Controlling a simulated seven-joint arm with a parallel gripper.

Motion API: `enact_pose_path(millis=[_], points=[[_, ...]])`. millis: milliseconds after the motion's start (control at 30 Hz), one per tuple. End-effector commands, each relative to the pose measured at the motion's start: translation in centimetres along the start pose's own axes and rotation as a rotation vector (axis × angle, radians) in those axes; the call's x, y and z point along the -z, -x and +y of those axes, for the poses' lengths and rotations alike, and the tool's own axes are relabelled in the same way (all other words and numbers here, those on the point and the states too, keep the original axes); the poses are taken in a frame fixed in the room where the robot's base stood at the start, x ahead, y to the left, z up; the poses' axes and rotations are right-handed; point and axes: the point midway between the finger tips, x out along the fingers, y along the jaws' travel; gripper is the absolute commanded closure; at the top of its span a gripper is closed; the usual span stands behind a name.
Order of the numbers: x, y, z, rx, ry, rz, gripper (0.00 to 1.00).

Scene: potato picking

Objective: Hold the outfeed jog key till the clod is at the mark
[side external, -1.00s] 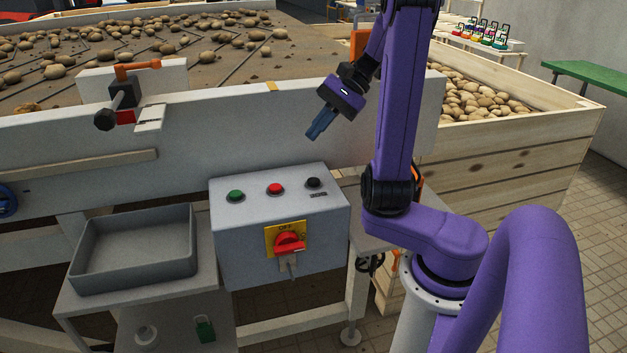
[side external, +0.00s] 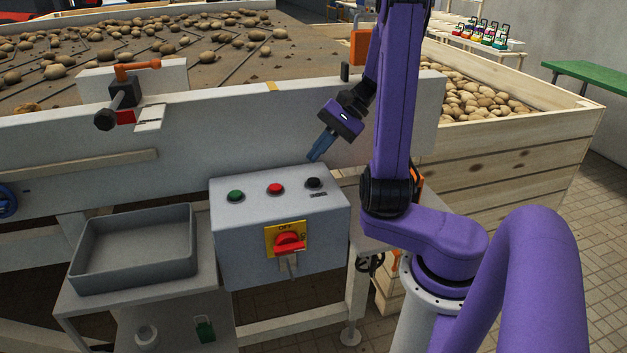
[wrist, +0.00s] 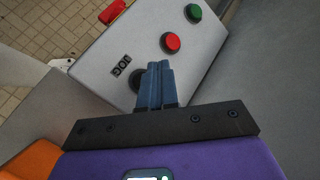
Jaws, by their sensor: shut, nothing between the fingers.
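The black jog key (side external: 313,183) is the right-hand button on top of the grey control box (side external: 240,255). In the wrist view the black key (wrist: 135,77), beside a JOG label, is partly hidden by my fingers. My gripper (side external: 314,158) is shut and empty, pointing down just above the key and apart from it in the side view. A brown lump (side external: 25,107) lies at the near left of the belt (side external: 150,62); I cannot tell whether it is the clod. A yellow-orange mark (side external: 272,87) sits on the belt's near side wall.
Green (side external: 235,196) and red (side external: 275,189) buttons stand left of the jog key. A red OFF switch (side external: 289,242) is on the box front. An empty grey tray (side external: 135,275) lies to the left. A wooden crate of potatoes (side external: 510,160) stands at right, behind my arm.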

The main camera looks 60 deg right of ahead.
Motion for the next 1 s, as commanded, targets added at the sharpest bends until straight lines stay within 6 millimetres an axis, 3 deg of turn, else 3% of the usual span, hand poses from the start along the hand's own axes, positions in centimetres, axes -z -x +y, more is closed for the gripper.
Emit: enact_pose_path(millis=[333, 1000], points=[[1.5, -2.1, 1.5, 0.001, -0.001, -0.001, 1.00], [1.7, -2.3, 1.6, 0.000, 0.001, 0.000, 1.00]])
